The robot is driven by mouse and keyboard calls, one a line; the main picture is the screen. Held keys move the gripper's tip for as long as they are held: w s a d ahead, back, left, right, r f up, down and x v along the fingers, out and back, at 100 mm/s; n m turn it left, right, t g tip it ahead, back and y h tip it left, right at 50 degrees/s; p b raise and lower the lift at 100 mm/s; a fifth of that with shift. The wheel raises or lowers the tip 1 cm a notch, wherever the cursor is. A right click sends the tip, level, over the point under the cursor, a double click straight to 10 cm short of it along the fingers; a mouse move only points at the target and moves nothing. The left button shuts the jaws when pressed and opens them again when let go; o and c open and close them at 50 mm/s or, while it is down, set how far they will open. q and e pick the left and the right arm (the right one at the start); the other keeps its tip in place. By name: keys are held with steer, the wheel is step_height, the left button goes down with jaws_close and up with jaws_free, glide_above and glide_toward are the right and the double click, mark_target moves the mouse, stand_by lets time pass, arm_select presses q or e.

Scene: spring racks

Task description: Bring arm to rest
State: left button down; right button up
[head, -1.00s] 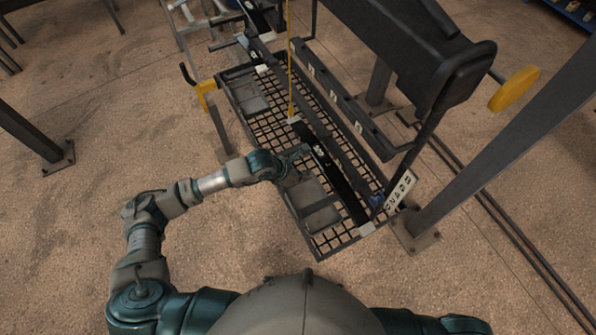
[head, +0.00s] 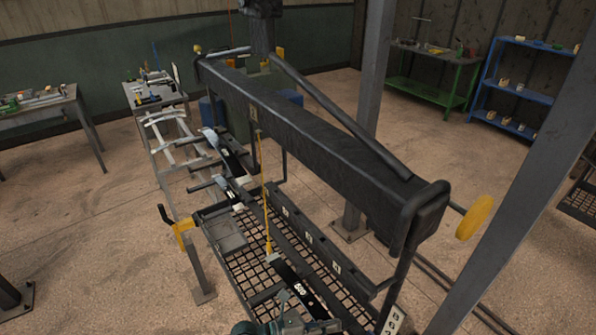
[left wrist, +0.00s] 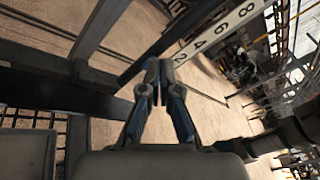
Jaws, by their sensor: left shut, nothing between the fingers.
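My left gripper (head: 300,322) shows only in part at the bottom edge of the head view, over the near end of the mesh rack (head: 262,300). In the left wrist view my left gripper (left wrist: 158,70) is shut, its two fingers together with nothing between them. The fingertips point towards a pale numbered strip (left wrist: 215,35) on the frame. A black bar with white markings (head: 300,287) lies on the rack close to the gripper. I cannot tell whether the gripper touches the rack. My right arm and gripper are not in view.
A grey post (head: 520,180) stands at the right. A yellow cord (head: 264,200) hangs over the rack. The floor at the left (head: 90,240) is mostly clear.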

arm_select(q)
step_height(320, 180, up, 6)
steer(key=a+r+n+t+h, duration=0.1)
steer(key=a+n+t+h, duration=0.15)
steer(key=n+t, duration=0.3)
steer(key=w+a+n+t+y, duration=0.6)
steer(key=a+n+t+y, duration=0.4)
steer(key=n, duration=0.8)
steer(key=s+a+f+n+g+y, duration=0.2)
steer(key=a+f+n+g+y, duration=0.2)
steer(key=a+f+n+y, duration=0.8)
steer(key=s+a+f+n+g+h, duration=0.35)
steer(key=s+f+n+g, duration=0.25)
steer(key=s+f+g, duration=1)
steer(key=s+a+f+t, duration=0.1)
steer(key=s+f, duration=0.3)
steer(key=f, duration=1.1)
steer(key=s+f+t, duration=0.2)
steer(key=s+f, duration=0.2)
steer(key=f, duration=1)
steer(key=s+a+f+g, duration=0.1)
steer(key=s+a+f, duration=0.2)
steer(key=s+f, duration=1.1)
steer(key=shift+s+f+m+y, duration=0.3)
steer(key=shift+s+m, duration=0.15)
steer(key=shift+s, duration=0.8)
